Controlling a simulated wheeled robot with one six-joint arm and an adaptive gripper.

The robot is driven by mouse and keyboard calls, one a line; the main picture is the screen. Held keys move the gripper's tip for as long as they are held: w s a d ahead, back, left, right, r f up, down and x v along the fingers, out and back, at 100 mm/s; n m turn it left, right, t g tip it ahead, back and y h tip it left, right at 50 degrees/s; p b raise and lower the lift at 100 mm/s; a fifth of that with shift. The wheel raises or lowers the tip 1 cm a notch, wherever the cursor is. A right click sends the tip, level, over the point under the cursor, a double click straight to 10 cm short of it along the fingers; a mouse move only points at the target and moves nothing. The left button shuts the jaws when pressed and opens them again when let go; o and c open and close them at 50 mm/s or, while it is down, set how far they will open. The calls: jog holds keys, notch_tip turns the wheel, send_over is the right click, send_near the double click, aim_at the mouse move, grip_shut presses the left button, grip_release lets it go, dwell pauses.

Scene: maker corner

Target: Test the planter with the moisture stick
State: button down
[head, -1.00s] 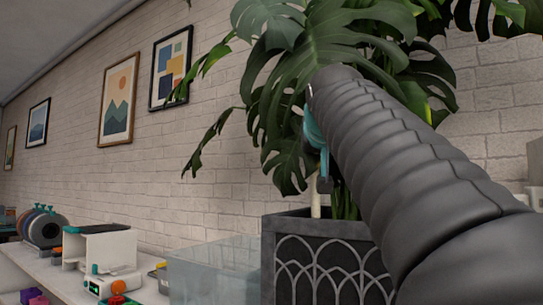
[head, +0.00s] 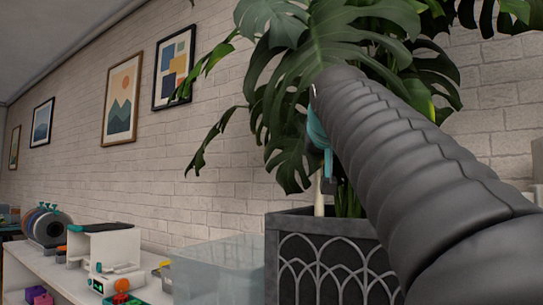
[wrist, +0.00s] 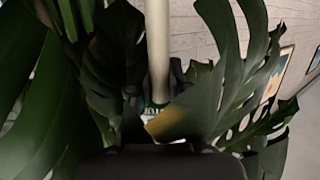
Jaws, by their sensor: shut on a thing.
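The planter (head: 330,262) is a dark square box with grey arch tracery, low in the head view, with a large leafy plant (head: 290,90) growing from it. A pale stick, which looks like the moisture stick (head: 319,198), stands nearly upright at its left side. Its lower end passes behind the rim, so I cannot see whether it touches soil. My gripper (head: 326,165) is above the rim, partly hidden by leaves and my arm. In the wrist view my gripper (wrist: 156,90) is shut around the stick (wrist: 158,45), near a green lettered part (wrist: 153,110).
Leaves crowd around my gripper and cover much of the wrist view. A clear bin (head: 215,265) stands left of the planter. A white machine (head: 108,250) and a spool rack (head: 47,227) are on the shelf further left. A brick wall (head: 225,150) is behind.

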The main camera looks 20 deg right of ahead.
jog(key=shift+f+b, duration=2.7)
jog(key=shift+f, duration=0.4)
dwell(0.4)
jog(key=c, duration=1)
grip_release()
jog(key=v, duration=1.2)
